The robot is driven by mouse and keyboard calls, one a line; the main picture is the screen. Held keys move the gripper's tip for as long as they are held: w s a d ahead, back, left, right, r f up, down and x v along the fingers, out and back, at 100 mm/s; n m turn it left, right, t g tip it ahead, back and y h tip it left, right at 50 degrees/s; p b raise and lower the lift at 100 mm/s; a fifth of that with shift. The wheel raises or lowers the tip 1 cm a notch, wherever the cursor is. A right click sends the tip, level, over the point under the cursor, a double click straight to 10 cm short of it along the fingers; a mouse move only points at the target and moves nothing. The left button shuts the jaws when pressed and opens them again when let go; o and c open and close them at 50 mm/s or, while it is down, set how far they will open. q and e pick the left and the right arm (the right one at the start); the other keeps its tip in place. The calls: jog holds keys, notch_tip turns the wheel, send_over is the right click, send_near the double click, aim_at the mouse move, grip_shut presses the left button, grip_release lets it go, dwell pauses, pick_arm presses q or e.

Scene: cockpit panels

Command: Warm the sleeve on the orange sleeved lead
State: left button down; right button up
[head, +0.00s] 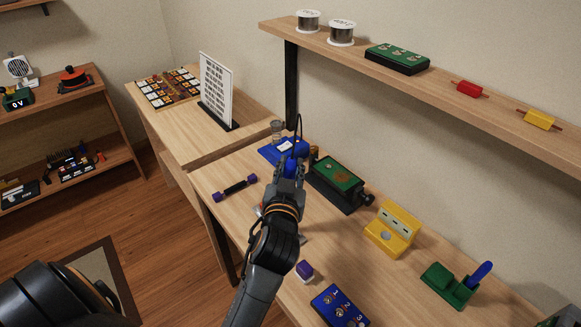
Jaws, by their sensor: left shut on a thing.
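My left gripper (291,168) is over the far part of the workbench. It is shut on a blue tool (298,148), with a thin dark cord rising above it. The gripper hides much of the tool, so I cannot tell its full shape. The tool is beside a blue mat (268,153), and I cannot tell whether they touch. I cannot make out the orange sleeved lead; my arm covers part of the bench.
A green-topped black box (340,178) stands just right of the gripper. A purple-ended bar (236,188) lies left. A yellow block (392,229), green stand (450,286) and blue switch box (338,307) stand nearer. A wall shelf (480,105) overhangs the back.

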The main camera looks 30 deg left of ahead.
dwell(0.4)
pick_arm(q)
notch_tip(320, 180, up, 7)
jog(key=p, duration=0.7)
jog(key=shift+r, duration=0.1)
